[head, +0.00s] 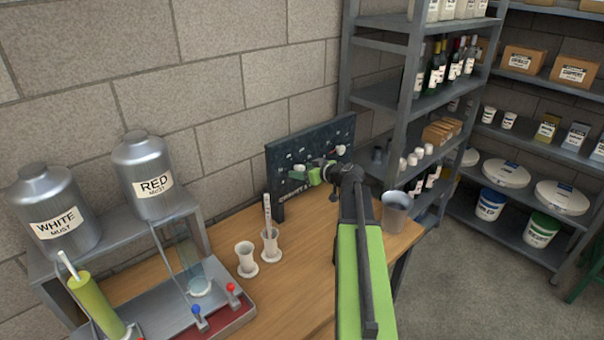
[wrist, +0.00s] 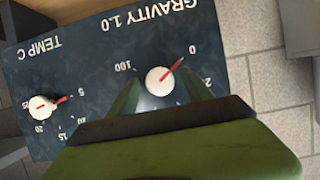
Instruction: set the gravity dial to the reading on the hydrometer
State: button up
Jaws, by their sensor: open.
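The gravity dial (wrist: 160,80) is a white knob with a red pointer on a dark panel (wrist: 85,75) lettered GRAVITY 1.0, upside down in the wrist view. Its pointer is close to the 0 mark. My gripper (wrist: 161,79) is open, with one finger on each side of the knob; I cannot tell whether they touch it. In the head view my gripper (head: 315,171) is at the front of the panel (head: 288,158). A pale stem (head: 67,264) stands in a tall yellow-green jar (head: 97,306); it may be the hydrometer, but its reading is too small to tell.
A TEMP C dial (wrist: 40,106) points near 5. A marked white stick (head: 267,213) stands in a small cup (head: 270,243) beside another cup (head: 246,258). A grey bucket (head: 396,211) stands right of my arm. Bare wooden bench (head: 290,280) shows in front of the cups.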

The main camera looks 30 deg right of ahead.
grip_shut()
dwell(0.3)
jog(key=shift+d+f+m+y+b, duration=0.1)
jog(key=shift+m+y+b, duration=0.9)
jog(key=shift+m, duration=0.7)
jog(key=shift+d+f+m+y+b, duration=0.1)
jog(key=shift+m+y+b, duration=0.6)
jog(key=shift+m+y, duration=0.8)
jog(key=shift+m+t, duration=0.3)
grip_release()
